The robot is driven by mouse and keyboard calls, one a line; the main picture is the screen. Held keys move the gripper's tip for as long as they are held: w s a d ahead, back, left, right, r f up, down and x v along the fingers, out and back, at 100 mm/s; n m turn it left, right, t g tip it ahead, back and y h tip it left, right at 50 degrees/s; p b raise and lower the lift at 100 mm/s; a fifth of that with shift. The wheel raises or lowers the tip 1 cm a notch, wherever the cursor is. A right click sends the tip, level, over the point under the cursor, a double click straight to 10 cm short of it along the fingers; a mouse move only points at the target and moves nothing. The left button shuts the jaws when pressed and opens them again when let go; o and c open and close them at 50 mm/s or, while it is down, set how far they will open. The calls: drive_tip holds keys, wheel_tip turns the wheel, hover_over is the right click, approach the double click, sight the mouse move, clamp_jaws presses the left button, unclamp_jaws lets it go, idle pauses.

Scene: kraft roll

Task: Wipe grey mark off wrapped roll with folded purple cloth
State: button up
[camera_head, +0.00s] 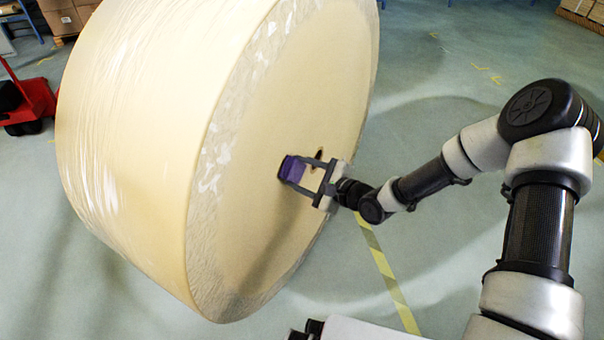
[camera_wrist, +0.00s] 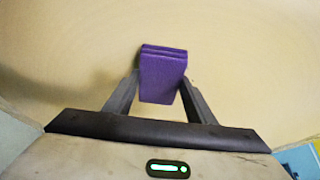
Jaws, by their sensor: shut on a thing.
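The wrapped roll (camera_head: 122,120) is a large cream cylinder in clear film, filling the left and middle of the head view. Its flat end face (camera_head: 300,105) is turned toward my arm and fills most of the wrist view (camera_wrist: 70,55). In the wrist view the cloth (camera_wrist: 163,75) is held upright between both fingertips (camera_wrist: 163,90). I cannot tell whether it touches the face. No grey mark is distinguishable; only soft shadows show.
A red wheeled machine (camera_head: 35,102) stands at the far left. Cartons on a pallet (camera_head: 65,14) are behind the roll. A yellow striped floor line (camera_head: 385,270) runs beneath my arm. The green floor (camera_head: 455,65) at right is open.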

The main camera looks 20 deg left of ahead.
sight(303, 163)
drive_tip(key=shift+a, duration=0.3)
drive_tip(key=shift+w, duration=0.15)
drive_tip(key=shift+w+d, duration=0.25)
drive_tip(key=shift+w, duration=0.6)
drive_tip(key=shift+w+d, duration=0.25)
drive_tip(key=shift+w, duration=0.6)
drive_tip(key=shift+w+d+r, duration=0.1)
drive_tip(key=shift+w+d, duration=0.05)
drive_tip(key=shift+w, duration=0.8)
drive_tip(key=shift+w+d, duration=0.15)
drive_tip(key=shift+w, duration=0.75)
drive_tip(key=shift+s+a+p, duration=0.3)
drive_tip(key=shift+s+p, duration=0.05)
drive_tip(key=shift+s, duration=0.9)
drive_tip(key=shift+s+a+p, duration=0.3)
drive_tip(key=shift+s+p, duration=0.05)
drive_tip(key=shift+s, duration=0.9)
drive_tip(key=shift+s+a+p, duration=0.3)
drive_tip(key=shift+s+p, duration=0.05)
drive_tip(key=shift+s, duration=0.9)
drive_tip(key=s+d, duration=0.1)
drive_tip(key=d, duration=0.5)
drive_tip(key=shift+d, duration=0.1)
